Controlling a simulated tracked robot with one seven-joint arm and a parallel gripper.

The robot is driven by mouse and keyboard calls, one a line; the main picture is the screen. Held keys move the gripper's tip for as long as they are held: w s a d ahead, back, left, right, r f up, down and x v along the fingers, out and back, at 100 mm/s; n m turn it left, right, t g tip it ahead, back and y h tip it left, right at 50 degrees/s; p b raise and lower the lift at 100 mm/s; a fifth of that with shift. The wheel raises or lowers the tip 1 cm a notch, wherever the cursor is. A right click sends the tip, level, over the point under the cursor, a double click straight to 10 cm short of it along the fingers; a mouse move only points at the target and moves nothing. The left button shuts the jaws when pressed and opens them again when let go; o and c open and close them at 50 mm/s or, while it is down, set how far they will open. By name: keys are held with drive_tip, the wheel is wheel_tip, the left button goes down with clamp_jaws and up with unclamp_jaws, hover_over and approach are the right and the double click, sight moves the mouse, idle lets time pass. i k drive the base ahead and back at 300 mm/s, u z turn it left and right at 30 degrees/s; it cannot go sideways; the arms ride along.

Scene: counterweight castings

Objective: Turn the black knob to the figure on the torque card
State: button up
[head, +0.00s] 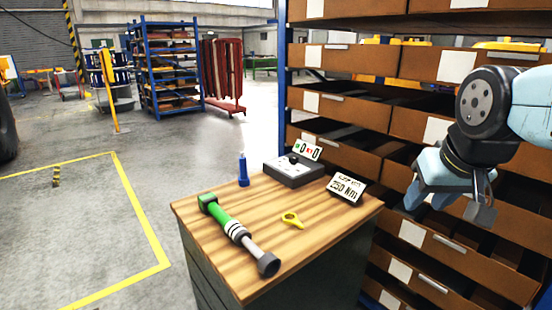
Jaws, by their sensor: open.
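A small black knob (294,159) sits on top of a dark grey box (294,173) at the back of the wooden bench top. An upright display (308,150) behind the knob shows zeros with green and red marks; its exact reading is too small to be sure of. The torque card (346,188) stands tilted at the bench's right edge and appears to read 250 Nm. My gripper (450,203) is open and empty, up to the right of the bench in front of the shelf drawers, well apart from the knob.
A green-handled tool (232,226) lies across the bench's front left. A yellow ring-ended piece (292,219) lies in the middle and a blue bottle-like item (243,170) stands at the back left. Brown shelf drawers (345,106) rise behind the bench. The floor to the left is open.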

sight(293, 160)
drive_tip(key=z, duration=1.05)
drive_tip(key=i, duration=0.15)
drive_tip(key=u, duration=3.4)
drive_tip(key=k, duration=0.9)
drive_tip(key=z, duration=1.45)
drive_tip(key=i, duration=1)
drive_tip(key=z, duration=0.1)
